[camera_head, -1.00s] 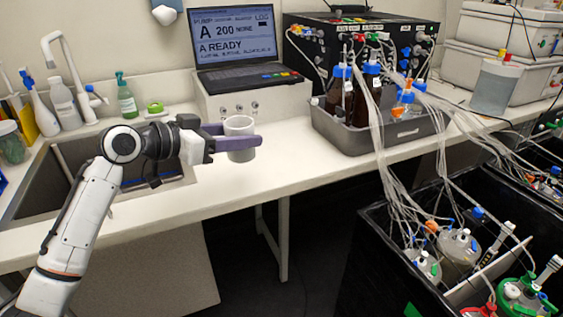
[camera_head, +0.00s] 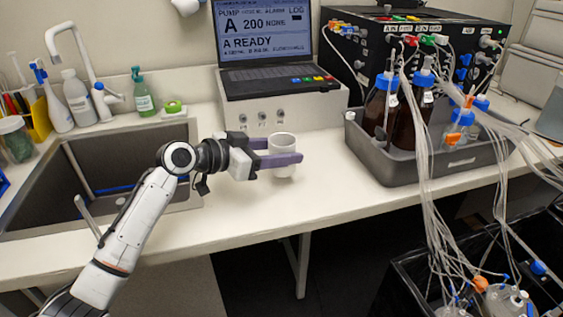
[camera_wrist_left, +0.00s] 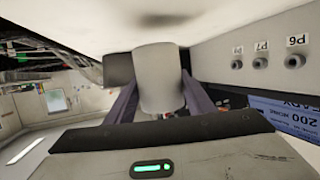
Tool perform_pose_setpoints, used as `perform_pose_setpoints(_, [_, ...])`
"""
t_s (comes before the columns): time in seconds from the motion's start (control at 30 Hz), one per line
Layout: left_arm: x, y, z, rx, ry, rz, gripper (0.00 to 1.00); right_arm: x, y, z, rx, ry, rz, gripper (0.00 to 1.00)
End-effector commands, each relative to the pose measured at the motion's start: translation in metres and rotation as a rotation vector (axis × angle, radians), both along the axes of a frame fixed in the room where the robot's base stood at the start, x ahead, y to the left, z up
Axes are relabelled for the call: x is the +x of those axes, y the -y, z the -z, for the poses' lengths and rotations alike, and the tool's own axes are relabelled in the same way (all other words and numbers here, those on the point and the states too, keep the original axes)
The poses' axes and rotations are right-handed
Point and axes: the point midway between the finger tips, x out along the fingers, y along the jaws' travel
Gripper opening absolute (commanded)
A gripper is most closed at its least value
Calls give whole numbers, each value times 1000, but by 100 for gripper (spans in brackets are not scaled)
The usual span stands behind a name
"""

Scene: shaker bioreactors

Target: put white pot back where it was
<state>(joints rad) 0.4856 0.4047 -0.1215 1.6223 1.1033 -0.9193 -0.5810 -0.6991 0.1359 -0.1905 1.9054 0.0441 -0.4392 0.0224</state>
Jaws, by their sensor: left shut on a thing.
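The white pot (camera_head: 282,141), a plain pale cylinder, is upright between the purple fingers of my left gripper (camera_head: 285,159). The gripper is shut on its sides, reaching in from the left over the counter (camera_head: 345,195). In the left wrist view the pot (camera_wrist_left: 160,72) stands between the two fingers (camera_wrist_left: 158,98), its base end close to the white counter surface. I cannot tell whether it touches the counter. The fingers hide part of the pot's side. My right gripper is in neither view.
A pale box (camera_head: 275,115) with a laptop (camera_head: 268,55) on it stands behind the pot. The sink (camera_head: 100,175) is to the left. A grey tray (camera_head: 400,170) with bottles and tubing is to the right. The counter around the pot is clear.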

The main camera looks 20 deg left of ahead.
Motion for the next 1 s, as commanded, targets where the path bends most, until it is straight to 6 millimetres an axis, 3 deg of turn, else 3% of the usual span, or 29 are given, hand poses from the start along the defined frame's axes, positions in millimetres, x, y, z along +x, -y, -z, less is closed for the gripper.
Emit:
perform_pose_setpoints(0.2, [0,0,29,-3,-3,0,27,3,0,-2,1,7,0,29])
perform_pose_setpoints(0.6, [0,0,36,0,-1,0,27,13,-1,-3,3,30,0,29])
perform_pose_setpoints(0.63, [0,0,34,0,-1,0,53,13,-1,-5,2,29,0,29])
perform_pose_setpoints(0.7, [0,0,34,0,-1,0,65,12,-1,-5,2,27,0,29])
perform_pose_setpoints(1.0, [0,0,33,-1,-2,-1,67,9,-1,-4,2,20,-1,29])
